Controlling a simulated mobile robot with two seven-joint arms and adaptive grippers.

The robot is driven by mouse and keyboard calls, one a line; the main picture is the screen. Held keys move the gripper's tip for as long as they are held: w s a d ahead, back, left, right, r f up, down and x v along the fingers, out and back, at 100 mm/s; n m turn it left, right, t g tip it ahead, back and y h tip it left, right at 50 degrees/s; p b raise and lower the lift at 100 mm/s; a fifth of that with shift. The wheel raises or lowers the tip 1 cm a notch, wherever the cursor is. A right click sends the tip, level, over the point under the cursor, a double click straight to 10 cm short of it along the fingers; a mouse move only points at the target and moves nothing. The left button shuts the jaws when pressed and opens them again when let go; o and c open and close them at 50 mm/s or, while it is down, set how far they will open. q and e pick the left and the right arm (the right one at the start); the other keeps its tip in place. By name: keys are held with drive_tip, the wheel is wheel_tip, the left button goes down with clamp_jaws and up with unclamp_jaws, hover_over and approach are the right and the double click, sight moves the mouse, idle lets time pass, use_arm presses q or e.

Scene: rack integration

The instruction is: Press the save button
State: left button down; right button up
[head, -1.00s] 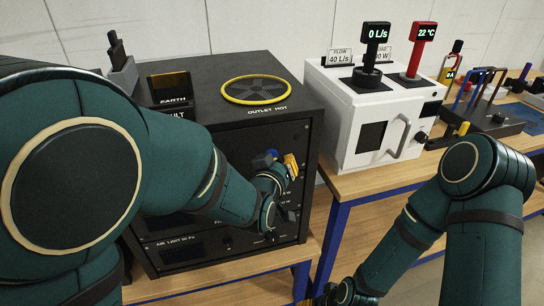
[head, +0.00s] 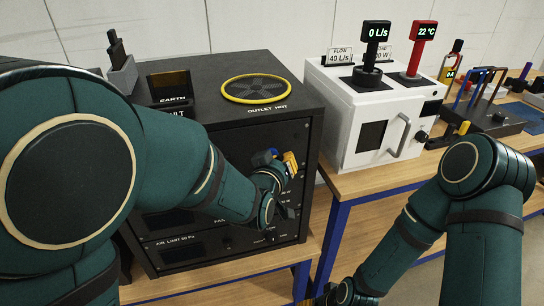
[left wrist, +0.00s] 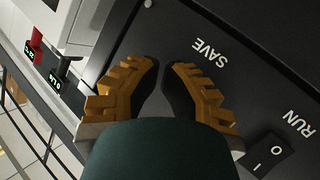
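The white SAVE label (left wrist: 210,52) is on the dark panel (left wrist: 235,30) of the black cabinet (head: 262,140). It shows in the left wrist view, just right of my fingertips. I cannot make out the save button itself; my fingers may hide it. My left gripper (left wrist: 161,68) has orange fingers with dark pads and points at the panel, with a narrow gap between the tips and nothing seen between them. I cannot tell if it touches the panel. In the head view, my left gripper (head: 290,164) is at the cabinet's front right side.
A RUN rocker switch (left wrist: 270,153) is near the right finger. A white box (head: 345,125) with a handle stands right of the cabinet on the wooden table (head: 385,178). A yellow ring (head: 255,101) surrounds the outlet on the cabinet top.

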use_arm(q)
drive_tip(key=shift+w, duration=0.2)
drive_tip(key=shift+s, duration=0.4)
drive_tip(key=shift+d, duration=0.1)
idle(0.3)
drive_tip(key=s+d, duration=0.1)
drive_tip(key=s, duration=0.4)
drive_tip(key=shift+s+d+p, duration=0.3)
drive_tip(key=shift+s+d, duration=0.1)
idle(0.4)
